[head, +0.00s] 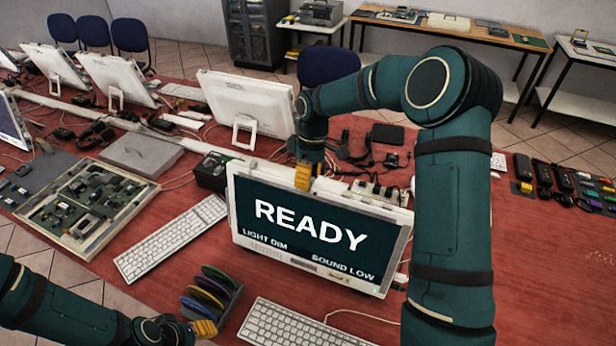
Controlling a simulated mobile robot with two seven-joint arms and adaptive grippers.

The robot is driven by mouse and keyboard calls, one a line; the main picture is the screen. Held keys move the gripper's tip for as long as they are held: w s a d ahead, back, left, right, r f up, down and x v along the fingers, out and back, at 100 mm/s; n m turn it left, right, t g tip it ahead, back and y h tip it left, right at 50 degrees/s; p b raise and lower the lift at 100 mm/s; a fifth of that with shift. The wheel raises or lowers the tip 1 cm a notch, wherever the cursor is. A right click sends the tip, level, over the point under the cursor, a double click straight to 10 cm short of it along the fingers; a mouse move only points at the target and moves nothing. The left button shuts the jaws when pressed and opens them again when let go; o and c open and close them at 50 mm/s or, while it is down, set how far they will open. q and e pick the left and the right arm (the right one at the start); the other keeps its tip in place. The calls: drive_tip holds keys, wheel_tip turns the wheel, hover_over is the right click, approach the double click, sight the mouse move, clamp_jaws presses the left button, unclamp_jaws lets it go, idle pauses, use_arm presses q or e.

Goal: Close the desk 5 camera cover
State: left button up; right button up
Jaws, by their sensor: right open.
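A white-framed monitor (315,228) faces me on the red desk, its screen reading READY, LIGHT DIM and SOUND LOW. My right gripper (303,177), with yellow fingertips, is open at the monitor's top edge, left of its middle. I cannot tell whether it touches the frame. The camera and its cover are not distinguishable; the gripper covers part of the top edge. No desk number is readable. My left gripper (205,328) is low in the picture beside a rack of coloured discs (212,293); its opening is unclear.
A white keyboard (300,326) lies before the monitor, and another keyboard (172,238) lies to its left. A power strip (362,190) and cables lie behind the monitor. A parts tray (87,208) is at left. Red desk to the right (545,270) is mostly clear.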

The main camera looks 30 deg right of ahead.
clamp_jaws()
drive_tip(key=shift+s+d, duration=0.85)
drive_tip(key=shift+s, duration=0.15)
drive_tip(key=shift+o, duration=1.9)
unclamp_jaws()
drive_tip(key=shift+f, duration=0.1)
drive_tip(key=shift+d, duration=0.1)
drive_tip(key=shift+w+r, duration=0.1)
drive_tip(key=shift+r, duration=0.1)
drive_tip(key=v, duration=1.1)
drive_tip(key=shift+r, duration=0.35)
